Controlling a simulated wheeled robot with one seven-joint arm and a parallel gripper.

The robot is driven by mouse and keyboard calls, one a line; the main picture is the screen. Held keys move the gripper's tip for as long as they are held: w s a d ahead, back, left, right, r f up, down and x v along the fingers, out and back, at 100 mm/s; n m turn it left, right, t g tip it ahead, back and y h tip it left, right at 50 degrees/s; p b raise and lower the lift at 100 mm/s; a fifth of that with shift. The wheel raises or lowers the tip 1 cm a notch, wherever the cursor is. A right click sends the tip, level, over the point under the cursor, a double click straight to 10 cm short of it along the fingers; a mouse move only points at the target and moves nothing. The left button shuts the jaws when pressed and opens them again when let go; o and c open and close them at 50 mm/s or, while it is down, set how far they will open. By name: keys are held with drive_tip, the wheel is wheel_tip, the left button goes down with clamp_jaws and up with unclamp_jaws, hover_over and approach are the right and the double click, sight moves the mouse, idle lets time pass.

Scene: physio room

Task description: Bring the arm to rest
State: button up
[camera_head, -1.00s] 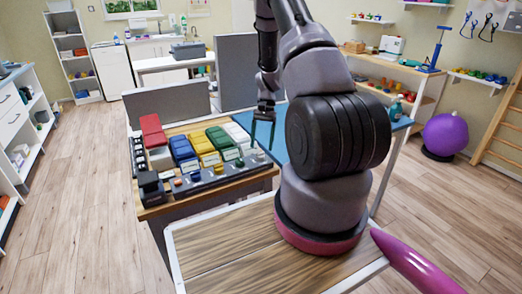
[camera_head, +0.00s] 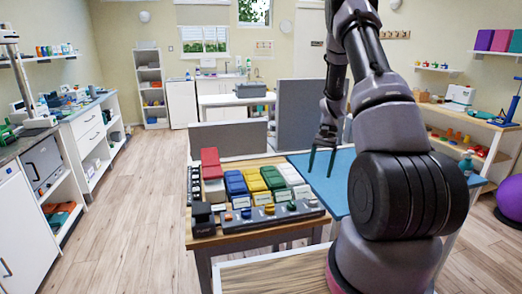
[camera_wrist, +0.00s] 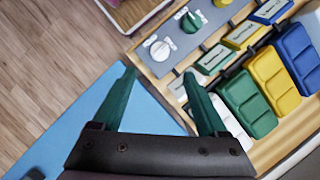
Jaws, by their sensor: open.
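My gripper (camera_head: 322,160) hangs from my raised arm, fingers pointing down, above the left part of a blue mat (camera_head: 332,190) on the table. Its dark green fingers are apart with nothing between them. In the wrist view my gripper (camera_wrist: 165,95) is open over the edge between the blue mat (camera_wrist: 85,130) and the wooden board with the bins. The fingers appear clear of the bins, though one overlaps the white bin in that view.
Red (camera_head: 211,163), blue (camera_head: 236,184), yellow (camera_head: 255,180), green (camera_head: 273,178) and white (camera_head: 291,174) bins stand left of my gripper, behind a grey strip with knobs (camera_head: 268,216). Grey partitions (camera_head: 299,112) rise behind. Open floor (camera_head: 140,200) lies at left.

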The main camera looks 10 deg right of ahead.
drive_tip(key=s+a+r+n+t, duration=0.1)
drive_tip(key=s+a+r+t, duration=0.15)
drive_tip(key=r, duration=0.55)
drive_tip(key=s+a+r+t, duration=0.1)
drive_tip(key=a+r, duration=0.2)
drive_tip(key=r, duration=0.5)
drive_tip(key=s+a+r+n+t, duration=0.1)
drive_tip(key=s+a+r, duration=0.15)
drive_tip(key=r, duration=0.55)
drive_tip(key=s+a+r+n+t, duration=0.1)
drive_tip(key=s+a+r+t, duration=0.2)
drive_tip(key=s+r, duration=0.3)
drive_tip(key=s+a+r+n+t+h, duration=0.1)
drive_tip(key=s+a+r+t, duration=0.2)
drive_tip(key=s, duration=0.8)
wheel_tip(320, 180, up, 3)
drive_tip(key=shift+s+a+n, duration=0.25)
drive_tip(key=shift+a+n, duration=0.05)
drive_tip(key=shift+a, duration=0.85)
